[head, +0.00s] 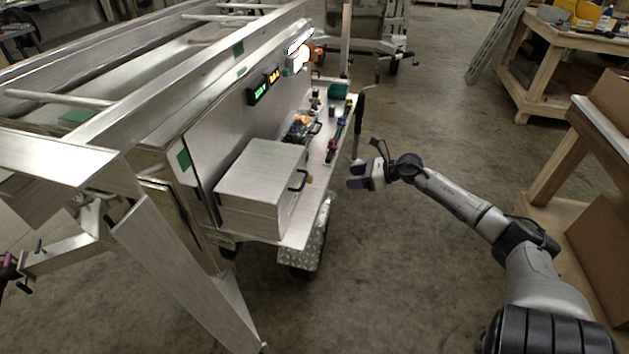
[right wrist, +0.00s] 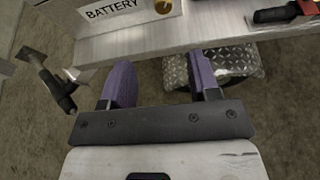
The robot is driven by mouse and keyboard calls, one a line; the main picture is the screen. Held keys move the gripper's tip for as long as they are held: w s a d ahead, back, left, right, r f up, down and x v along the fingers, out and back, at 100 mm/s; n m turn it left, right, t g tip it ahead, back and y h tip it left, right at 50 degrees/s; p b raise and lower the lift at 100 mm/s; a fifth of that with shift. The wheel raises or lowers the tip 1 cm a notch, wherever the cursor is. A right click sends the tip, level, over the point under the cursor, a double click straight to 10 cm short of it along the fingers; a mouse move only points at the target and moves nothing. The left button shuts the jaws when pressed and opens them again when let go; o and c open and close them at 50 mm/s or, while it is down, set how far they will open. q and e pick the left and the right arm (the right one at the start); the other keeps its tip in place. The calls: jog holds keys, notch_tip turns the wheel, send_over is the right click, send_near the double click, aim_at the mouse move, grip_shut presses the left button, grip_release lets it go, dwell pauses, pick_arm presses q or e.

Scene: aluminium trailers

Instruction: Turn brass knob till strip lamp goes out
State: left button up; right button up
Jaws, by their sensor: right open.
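The brass knob (right wrist: 163,6) shows at the top of the right wrist view, beside the BATTERY label (right wrist: 112,10) at the shelf edge. In the head view, a small brass spot by the metal box (head: 262,182) looks like the same knob (head: 309,180). A lamp (head: 297,47) glows bright white at the far end of the trailer panel; I take it as the strip lamp. My right gripper (head: 354,176) is open and empty, to the right of the shelf and apart from the knob. Its purple fingers (right wrist: 162,82) point toward the shelf edge. My left gripper is not clearly visible.
The shelf holds red and black parts (head: 333,148) and a green bin (head: 338,91). Green and amber displays (head: 264,87) sit on the panel. A dark upright handle (head: 361,103) stands beyond my gripper. Wooden benches (head: 550,60) stand right; floor between is clear.

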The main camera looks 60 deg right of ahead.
aim_at(312, 180)
jog(key=b+x, duration=0.1)
jog(key=x, duration=0.2)
jog(key=b+x, duration=0.2)
jog(key=x, duration=0.2)
jog(key=b+x, duration=0.2)
jog(key=x, duration=0.2)
jog(key=shift+w+d, duration=0.3)
jog(key=shift+w, duration=0.1)
jog(key=shift+b+x, duration=0.3)
jog(key=shift+x, duration=0.8)
